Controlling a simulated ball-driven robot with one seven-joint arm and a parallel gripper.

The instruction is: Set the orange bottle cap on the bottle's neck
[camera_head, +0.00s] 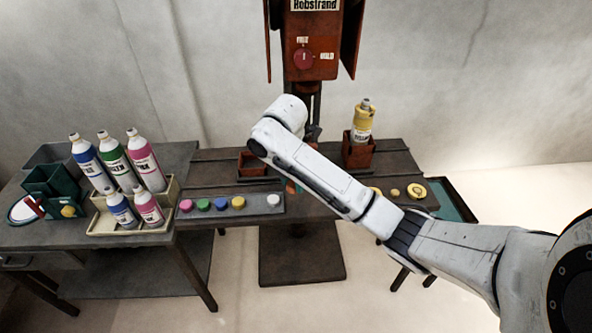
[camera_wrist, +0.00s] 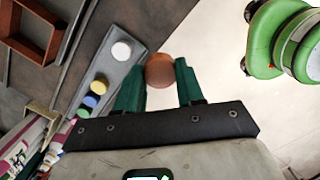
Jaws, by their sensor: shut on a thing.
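The orange bottle cap (camera_wrist: 160,70) is between the green fingertips of my gripper (camera_wrist: 161,88) in the wrist view, and the gripper is shut on it. In the head view my gripper (camera_head: 294,187) is mostly hidden behind my arm, with a bit of orange showing at the front edge of the middle table. A yellow bottle (camera_head: 362,122) stands upright in a red holder (camera_head: 358,152) on that table, right of my gripper. Its narrow greyish neck points up. The gripper and cap are apart from this bottle.
A grey tray (camera_head: 253,205) holds several coloured caps; it also shows in the wrist view (camera_wrist: 124,70). An empty red box (camera_head: 250,170) sits behind it. Several bottles stand in a cream crate (camera_head: 100,226) at left. A red machine (camera_head: 311,62) rises behind the table.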

